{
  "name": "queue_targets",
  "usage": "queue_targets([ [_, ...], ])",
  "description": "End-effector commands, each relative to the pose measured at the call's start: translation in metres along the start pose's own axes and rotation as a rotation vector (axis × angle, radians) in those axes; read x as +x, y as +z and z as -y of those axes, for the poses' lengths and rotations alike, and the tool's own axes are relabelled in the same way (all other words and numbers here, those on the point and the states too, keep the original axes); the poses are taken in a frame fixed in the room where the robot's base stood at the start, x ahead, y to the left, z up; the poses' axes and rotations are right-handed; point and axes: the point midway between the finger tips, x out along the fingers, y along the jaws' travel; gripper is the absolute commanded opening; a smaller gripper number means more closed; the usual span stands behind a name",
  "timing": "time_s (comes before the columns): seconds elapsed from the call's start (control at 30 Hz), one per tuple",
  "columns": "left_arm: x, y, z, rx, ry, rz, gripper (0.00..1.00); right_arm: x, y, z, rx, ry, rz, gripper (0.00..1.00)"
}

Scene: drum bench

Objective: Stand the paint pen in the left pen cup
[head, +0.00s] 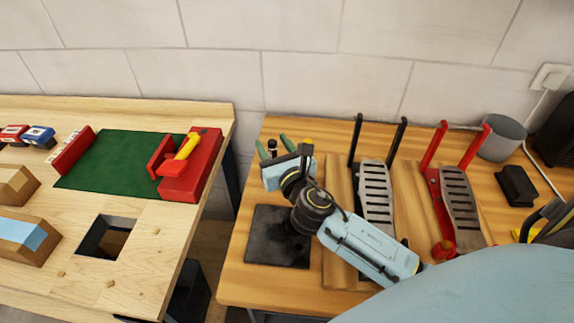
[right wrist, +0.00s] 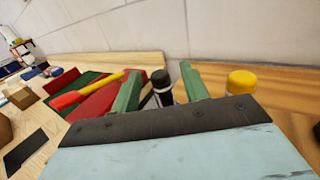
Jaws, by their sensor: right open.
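My right gripper (head: 271,140) reaches over the back left of the right-hand bench with its green fingers apart. In the right wrist view, a black-capped, pen-like thing (right wrist: 162,86) stands upright between the open fingers; I cannot tell whether they touch it. Its black top (head: 272,146) also shows in the head view. I cannot tell which is the paint pen. No pen cup can be made out; the gripper hides the lower parts. My left gripper is out of view.
A black mat (head: 268,251) lies before the gripper. A black-handled pedal (head: 376,190) and a red pedal (head: 460,205) stand to the right. The left bench (head: 150,225) holds a green mat (head: 110,165), a red block and a yellow-handled tool (head: 188,145). A gap separates the benches.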

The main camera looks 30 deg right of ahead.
Motion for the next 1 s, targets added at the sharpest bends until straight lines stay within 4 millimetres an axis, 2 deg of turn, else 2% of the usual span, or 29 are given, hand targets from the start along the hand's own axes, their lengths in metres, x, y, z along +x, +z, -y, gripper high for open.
queue_targets([
  [0.3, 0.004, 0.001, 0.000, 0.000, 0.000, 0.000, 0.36, -0.071, -0.002, 0.000, 0.001, 0.001, -0.004, 0.45],
  [0.5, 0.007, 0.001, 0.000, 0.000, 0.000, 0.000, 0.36, -0.100, -0.002, 0.000, 0.000, 0.000, -0.002, 0.45],
  [0.7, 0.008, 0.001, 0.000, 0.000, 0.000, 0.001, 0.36, -0.111, 0.000, 0.000, 0.000, -0.001, -0.001, 0.45],
  [1.0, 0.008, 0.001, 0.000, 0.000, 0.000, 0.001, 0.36, -0.112, 0.000, 0.000, 0.001, -0.001, 0.000, 0.45],
])
